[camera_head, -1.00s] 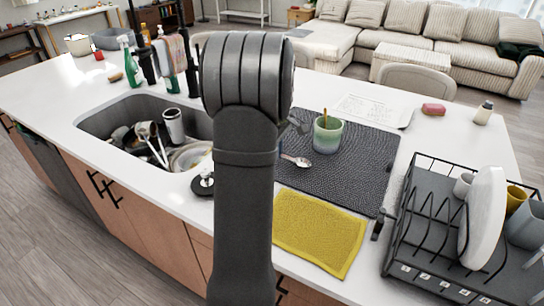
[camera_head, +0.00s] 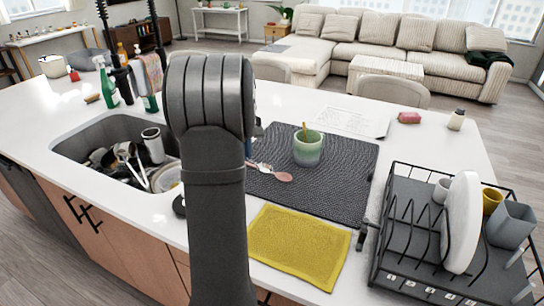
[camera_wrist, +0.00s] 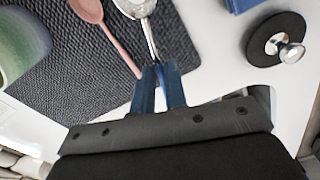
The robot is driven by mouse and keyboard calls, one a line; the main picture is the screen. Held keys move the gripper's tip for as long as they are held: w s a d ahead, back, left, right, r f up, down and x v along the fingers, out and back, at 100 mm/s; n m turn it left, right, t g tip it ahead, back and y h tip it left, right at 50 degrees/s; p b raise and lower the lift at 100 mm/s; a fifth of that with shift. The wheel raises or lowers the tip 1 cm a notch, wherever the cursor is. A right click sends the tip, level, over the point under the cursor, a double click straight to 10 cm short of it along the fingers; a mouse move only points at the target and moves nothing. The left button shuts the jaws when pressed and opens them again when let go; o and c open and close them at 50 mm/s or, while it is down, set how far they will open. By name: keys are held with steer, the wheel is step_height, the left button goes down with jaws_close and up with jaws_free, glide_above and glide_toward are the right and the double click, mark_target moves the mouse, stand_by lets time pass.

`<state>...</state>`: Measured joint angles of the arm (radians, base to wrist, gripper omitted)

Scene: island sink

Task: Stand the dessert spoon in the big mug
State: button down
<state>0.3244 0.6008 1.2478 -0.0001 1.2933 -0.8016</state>
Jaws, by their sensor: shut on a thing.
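A silver spoon (camera_wrist: 149,30) is held by its handle between the blue fingers of my gripper (camera_wrist: 160,82), its bowl pointing away toward the top of the wrist view. In the head view the spoon (camera_head: 264,168) shows only in part beside my arm. A pink spoon (camera_head: 283,177) lies on the dark mat; it also shows in the wrist view (camera_wrist: 105,25), left of the silver one. A large green mug (camera_head: 307,150) stands upright on the mat with a yellowish stick in it. It is cut off at the left of the wrist view (camera_wrist: 18,45).
The dark mat (camera_head: 340,190) lies behind a yellow cloth (camera_head: 297,246). A dish rack (camera_head: 400,200) at right holds a white plate (camera_head: 462,222), a yellow mug (camera_head: 491,200) and a grey mug (camera_head: 510,225). The sink (camera_head: 75,145) at left holds dishes.

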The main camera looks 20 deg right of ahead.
steer(key=w+a+f+m, duration=0.25)
steer(key=w+a, duration=0.25)
steer(key=a, duration=0.4)
steer(key=w+a+f+m, duration=0.25)
steer(key=w+a, duration=0.35)
steer(key=a, duration=0.4)
steer(key=w+d+r+m+t+h, duration=0.15)
steer(key=d+r+t, duration=0.35)
steer(key=d, duration=0.7)
steer(key=w+d+r+m+t+h, duration=0.15)
steer(key=d+r+t, duration=0.35)
steer(key=d, duration=0.6)
steer(key=s+d+r+m+t+h, duration=0.1)
steer(key=s+d+r+m+h, duration=0.2)
steer(key=s+d+r+h, duration=0.5)
steer(key=s+d+r+m+t+h, duration=0.25)
steer(key=s+d+r, duration=0.3)
steer(key=d, duration=0.55)
step_height(320, 180, down, 14)
steer(key=shift+s+d+f+m+g+y, duration=0.15)
steer(key=shift+s+f+m+g+y, duration=0.1)
steer(key=shift+s+m+g+y, duration=0.15)
